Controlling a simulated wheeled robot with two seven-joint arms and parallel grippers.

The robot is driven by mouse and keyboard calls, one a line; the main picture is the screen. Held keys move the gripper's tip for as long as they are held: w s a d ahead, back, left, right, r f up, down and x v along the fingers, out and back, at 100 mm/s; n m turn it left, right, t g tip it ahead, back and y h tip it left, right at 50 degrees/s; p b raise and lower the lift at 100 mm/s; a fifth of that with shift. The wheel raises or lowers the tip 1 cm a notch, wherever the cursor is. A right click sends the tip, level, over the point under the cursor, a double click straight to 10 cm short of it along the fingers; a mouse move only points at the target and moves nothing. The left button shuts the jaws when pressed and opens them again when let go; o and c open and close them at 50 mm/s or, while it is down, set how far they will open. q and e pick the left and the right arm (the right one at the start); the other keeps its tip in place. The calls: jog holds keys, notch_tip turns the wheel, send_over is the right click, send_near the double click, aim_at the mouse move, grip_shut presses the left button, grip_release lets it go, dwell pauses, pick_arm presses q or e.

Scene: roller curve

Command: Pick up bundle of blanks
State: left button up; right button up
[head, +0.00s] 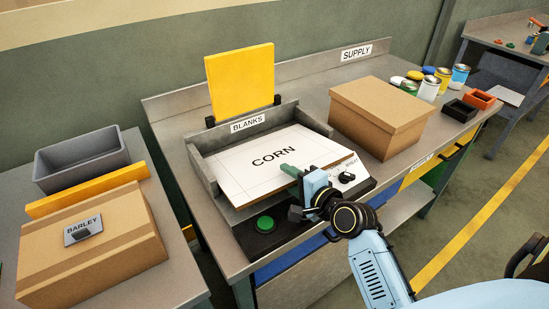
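The bundle of blanks (255,176) is a white-topped stack printed "CORN". It lies in the grey tray (205,172) labelled "BLANKS" on the workbench. My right gripper (294,178) is at the bundle's front right edge, with a dark green finger part over the top face. Its other finger is not clearly visible, so I cannot tell whether it is shut on the bundle. My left gripper is not in view.
A green button (265,224) and a black knob (346,177) sit at the tray's front. A closed cardboard box (375,110) stands to the right, with several cans (430,85) beyond. A "BARLEY" box (90,245) and grey bin (82,160) are on the left table.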

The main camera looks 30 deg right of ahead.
aim_at(283, 173)
jog(key=x, duration=0.3)
jog(key=shift+w+d, duration=0.15)
jog(key=shift+w, duration=0.1)
jog(key=shift+c, duration=0.2)
grip_shut()
